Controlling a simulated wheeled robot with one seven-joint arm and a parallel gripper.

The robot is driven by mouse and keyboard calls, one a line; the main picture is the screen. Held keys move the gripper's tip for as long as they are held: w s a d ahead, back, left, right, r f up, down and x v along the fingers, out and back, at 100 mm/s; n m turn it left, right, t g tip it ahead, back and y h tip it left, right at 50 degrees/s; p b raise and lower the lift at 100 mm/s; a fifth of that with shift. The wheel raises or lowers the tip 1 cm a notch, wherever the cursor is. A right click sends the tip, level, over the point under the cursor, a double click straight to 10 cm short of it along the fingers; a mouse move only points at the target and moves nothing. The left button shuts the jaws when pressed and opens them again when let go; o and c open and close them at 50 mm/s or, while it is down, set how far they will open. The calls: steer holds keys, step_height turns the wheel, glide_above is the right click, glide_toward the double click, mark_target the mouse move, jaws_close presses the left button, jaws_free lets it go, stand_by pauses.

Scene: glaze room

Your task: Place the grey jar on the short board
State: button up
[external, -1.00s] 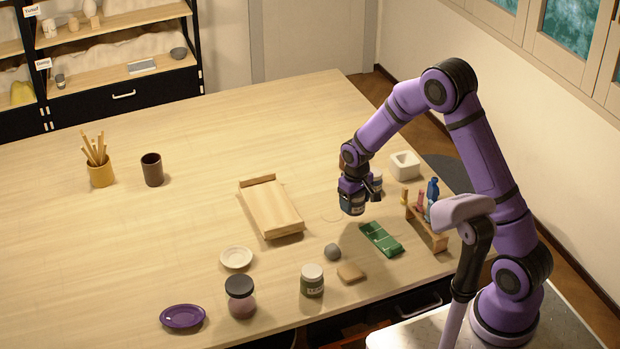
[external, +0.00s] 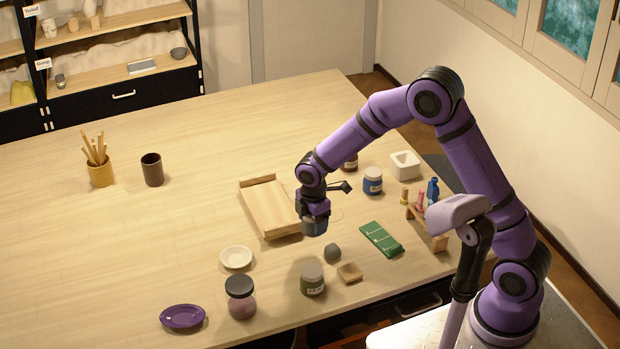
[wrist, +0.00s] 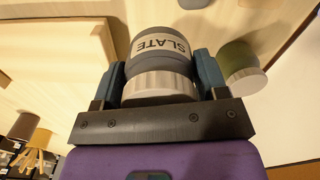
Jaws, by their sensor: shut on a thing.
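The grey jar (wrist: 160,48) has a white lid and a label reading SLATE. It is held between the fingers of my gripper (wrist: 160,80), which is shut on it. In the external view my gripper (external: 314,218) hangs over the table with the jar (external: 314,228) low in it, just right of the short board's front right corner. The short board (external: 268,207) is pale wood with a raised strip at its far end, lies flat and looks empty. It also shows at the left in the wrist view (wrist: 60,60).
A green jar (external: 312,280), a grey lump (external: 332,253) and a small tan block (external: 350,272) stand in front of my gripper. A green strip (external: 381,238), a tool rack (external: 430,228) and a blue jar (external: 372,181) are to the right.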

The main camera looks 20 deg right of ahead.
glide_above(277, 218)
steer(key=shift+f, duration=2.45)
steer(key=shift+f, duration=0.2)
steer(key=o, duration=0.8)
steer(key=shift+c, duration=0.2)
step_height(277, 218, up, 12)
steer(key=shift+r, duration=0.2)
